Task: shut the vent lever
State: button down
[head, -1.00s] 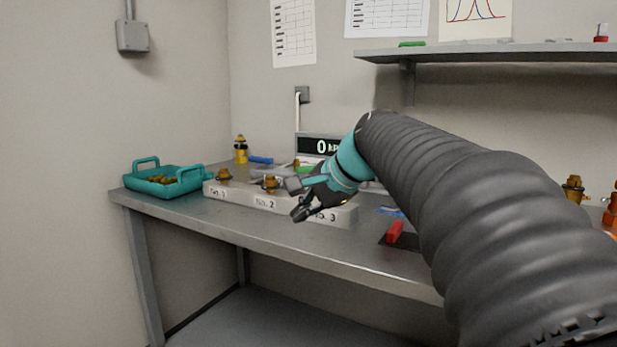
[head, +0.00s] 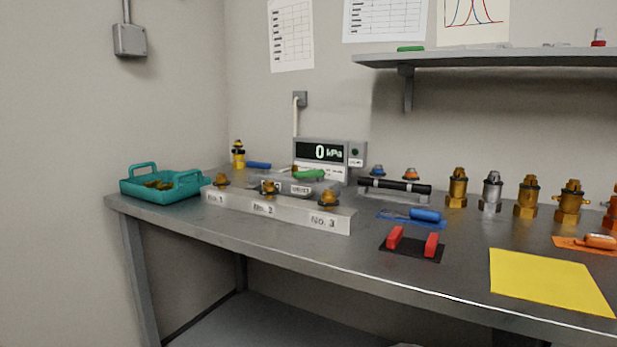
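A green-handled lever (head: 308,175), which looks like the vent lever, lies roughly level just below the pressure display (head: 318,152). The display reads 0 kPa. A small plate (head: 300,189) with lettering too small to read surely sits just under the lever. I cannot tell from this angle whether the lever is open or shut. The grey block (head: 290,214) marked No. 1, No. 2 and No. 3 stands in front, with a brass fitting at each number. My gripper is out of view, and nothing touches the lever.
A teal tray (head: 160,186) of brass parts stands at the left. Red blocks on a black mat (head: 411,251), a blue-handled tool (head: 426,215), a black cylinder (head: 395,188) and several valves (head: 457,188) stand right. A yellow sheet (head: 550,281) lies at front right. A shelf (head: 480,58) overhangs the back.

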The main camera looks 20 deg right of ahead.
aim_at(320, 174)
jog(key=z, duration=0.55)
jog(key=k, duration=1.3)
jog(key=u, duration=0.15)
jog(key=i, duration=0.85)
jog(key=u, duration=0.1)
